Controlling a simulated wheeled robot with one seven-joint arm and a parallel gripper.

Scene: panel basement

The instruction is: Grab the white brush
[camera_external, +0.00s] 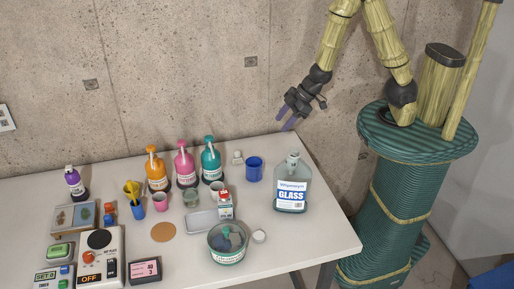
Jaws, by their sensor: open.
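I cannot make out a white brush for certain in this view. A yellow brush-like thing (132,188) stands in a small blue cup (138,211) at the left of the table. A small pale object (237,157) lies near the back edge, too small to identify.
The white table (322,236) holds orange (156,172), pink (186,168) and teal (211,163) pump bottles, a blue cup (254,169), a large glass-cleaner bottle (291,190) and a round tub (226,255). A concrete wall (190,60) stands behind. The right front of the table is clear.

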